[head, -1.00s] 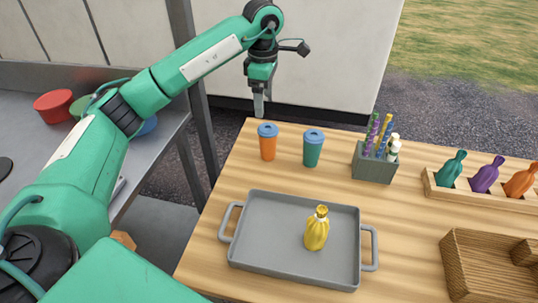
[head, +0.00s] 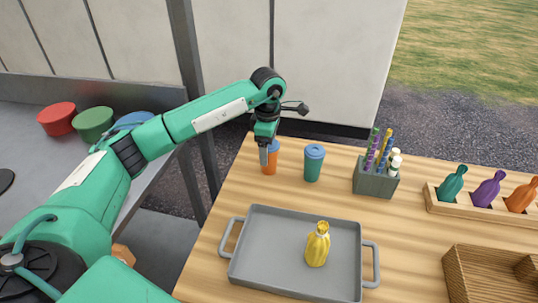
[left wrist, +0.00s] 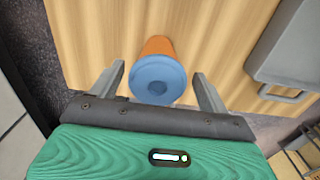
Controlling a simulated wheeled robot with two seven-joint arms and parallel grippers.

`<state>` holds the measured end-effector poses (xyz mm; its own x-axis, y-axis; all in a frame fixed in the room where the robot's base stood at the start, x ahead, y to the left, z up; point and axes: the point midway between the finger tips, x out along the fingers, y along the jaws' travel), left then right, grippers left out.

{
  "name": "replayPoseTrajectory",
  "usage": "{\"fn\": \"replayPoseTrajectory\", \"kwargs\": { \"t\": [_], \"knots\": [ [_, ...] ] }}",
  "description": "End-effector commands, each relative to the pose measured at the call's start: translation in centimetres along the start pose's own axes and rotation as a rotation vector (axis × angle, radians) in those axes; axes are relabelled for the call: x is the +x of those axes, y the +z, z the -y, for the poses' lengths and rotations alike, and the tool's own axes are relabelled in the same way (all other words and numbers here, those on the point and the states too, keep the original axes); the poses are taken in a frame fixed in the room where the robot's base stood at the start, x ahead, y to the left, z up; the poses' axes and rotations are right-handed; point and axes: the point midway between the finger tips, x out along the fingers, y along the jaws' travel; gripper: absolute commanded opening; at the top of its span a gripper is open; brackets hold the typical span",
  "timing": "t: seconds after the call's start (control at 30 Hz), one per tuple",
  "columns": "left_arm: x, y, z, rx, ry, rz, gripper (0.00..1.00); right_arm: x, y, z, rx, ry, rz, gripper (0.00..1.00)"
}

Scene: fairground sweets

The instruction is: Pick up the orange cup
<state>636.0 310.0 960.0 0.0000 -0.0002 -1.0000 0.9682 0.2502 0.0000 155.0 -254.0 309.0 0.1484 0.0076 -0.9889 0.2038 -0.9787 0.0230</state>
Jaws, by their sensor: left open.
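The orange cup (head: 270,161) with a blue lid stands upright on the wooden table's far left part. My left gripper (head: 265,160) is lowered at it and hides part of the cup and lid in the head view. In the left wrist view the cup (left wrist: 158,47) and its blue lid lie between the two open fingers of my left gripper (left wrist: 160,85). Gaps show on both sides of the lid, so the fingers do not visibly touch it. My right gripper is not in view.
A teal cup (head: 313,166) with a blue lid stands just right of the orange cup. A grey tray (head: 250,280) with a yellow bottle (head: 317,245) lies nearer. A grey holder (head: 373,184) with straws and a rack of bottles (head: 440,205) stand further right.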

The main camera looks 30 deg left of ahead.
Motion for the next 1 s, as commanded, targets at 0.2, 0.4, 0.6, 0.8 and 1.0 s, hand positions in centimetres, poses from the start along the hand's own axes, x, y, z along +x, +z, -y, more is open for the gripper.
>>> {"fn": "replayPoseTrajectory", "kwargs": {
  "t": [0.2, 0.4, 0.6, 0.8, 1.0],
  "knots": [
    [3.0, 0.2, -0.2, -0.002, -0.002, -0.001, 0.78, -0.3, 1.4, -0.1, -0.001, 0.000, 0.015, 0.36],
    [3.4, 0.2, -0.3, -0.001, 0.000, 0.000, 0.78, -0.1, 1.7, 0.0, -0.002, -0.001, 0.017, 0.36],
    [3.3, 0.2, -0.3, -0.001, 0.000, 0.000, 0.47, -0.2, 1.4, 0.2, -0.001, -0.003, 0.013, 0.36],
    [3.3, 0.2, -0.3, -0.001, 0.001, 0.000, 0.27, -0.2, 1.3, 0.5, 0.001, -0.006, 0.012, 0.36],
    [3.1, 0.2, -0.3, -0.001, 0.001, 0.000, 0.27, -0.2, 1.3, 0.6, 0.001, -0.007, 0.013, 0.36]
  ]
}}
